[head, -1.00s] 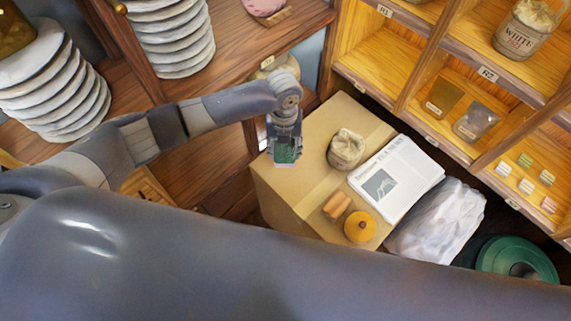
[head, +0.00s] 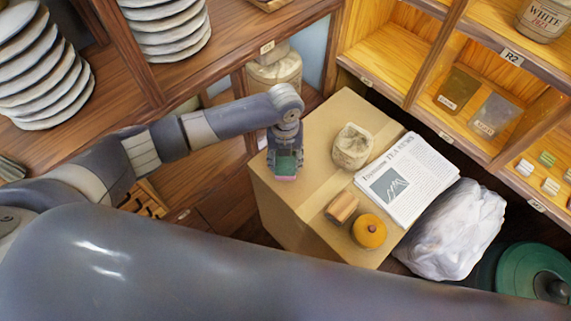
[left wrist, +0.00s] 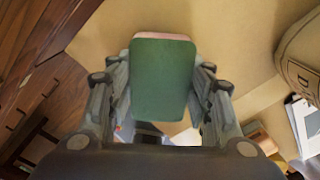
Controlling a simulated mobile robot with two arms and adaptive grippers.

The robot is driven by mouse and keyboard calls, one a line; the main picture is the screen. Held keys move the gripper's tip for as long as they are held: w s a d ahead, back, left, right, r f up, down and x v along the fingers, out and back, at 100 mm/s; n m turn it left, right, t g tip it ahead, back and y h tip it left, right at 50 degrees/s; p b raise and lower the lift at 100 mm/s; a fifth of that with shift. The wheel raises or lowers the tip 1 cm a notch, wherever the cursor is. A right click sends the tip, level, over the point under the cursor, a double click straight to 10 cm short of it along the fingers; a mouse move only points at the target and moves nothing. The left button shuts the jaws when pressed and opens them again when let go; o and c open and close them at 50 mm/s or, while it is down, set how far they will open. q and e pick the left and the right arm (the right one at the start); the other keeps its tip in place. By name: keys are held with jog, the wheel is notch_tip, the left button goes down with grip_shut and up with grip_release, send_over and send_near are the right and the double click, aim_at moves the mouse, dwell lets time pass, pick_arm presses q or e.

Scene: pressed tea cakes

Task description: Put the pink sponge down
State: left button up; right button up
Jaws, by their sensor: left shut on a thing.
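My left gripper (head: 285,172) is over the left edge of the cardboard box. It is shut on a sponge (left wrist: 162,80) with a broad green face and a thin pink layer, which shows at the far edge in the left wrist view. I cannot tell whether the sponge touches the box top. The cardboard box (head: 310,175) also fills much of the left wrist view (left wrist: 235,30). My right gripper is not in view.
On the box are a cloth sack (head: 353,146), a newspaper stack (head: 408,180), a brown wooden piece (head: 342,207) and an orange round thing (head: 369,231). A white plastic bag (head: 452,230) lies to the right.

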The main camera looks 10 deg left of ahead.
pick_arm(q)
jog(key=shift+f, duration=0.6)
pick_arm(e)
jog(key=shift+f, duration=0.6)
pick_arm(q)
jog(key=shift+f, duration=0.15)
jog(key=o, duration=0.9)
jog(key=shift+c, duration=0.2)
jog(key=shift+o, duration=0.7)
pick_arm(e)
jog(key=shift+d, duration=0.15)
